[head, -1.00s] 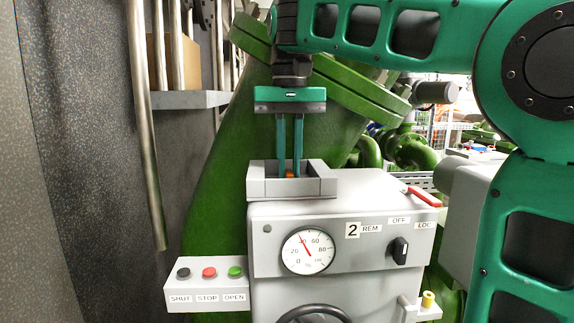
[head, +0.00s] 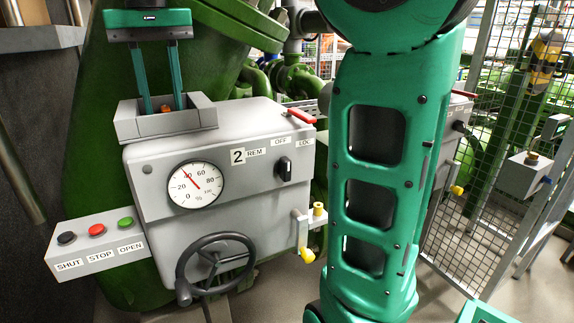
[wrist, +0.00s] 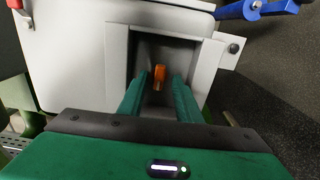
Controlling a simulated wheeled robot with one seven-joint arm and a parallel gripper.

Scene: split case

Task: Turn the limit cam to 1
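The limit cam is probably the small orange piece (head: 166,109) inside the open grey box on top of the valve actuator. It also shows in the wrist view (wrist: 159,76), standing upright in the dark recess. My gripper (head: 164,104) points down into this box, with one finger on each side of the orange piece. In the wrist view my gripper (wrist: 159,96) is open, with a gap between each finger and the orange piece. No position marks for the cam are readable.
The actuator housing (head: 225,140) carries a round gauge (head: 195,186), a "2" plate (head: 238,157), a black selector knob (head: 284,168) and a red lever (head: 301,115). A handwheel (head: 216,265) is below. Shut, stop and open buttons (head: 96,230) sit left. A mesh fence (head: 500,190) stands right.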

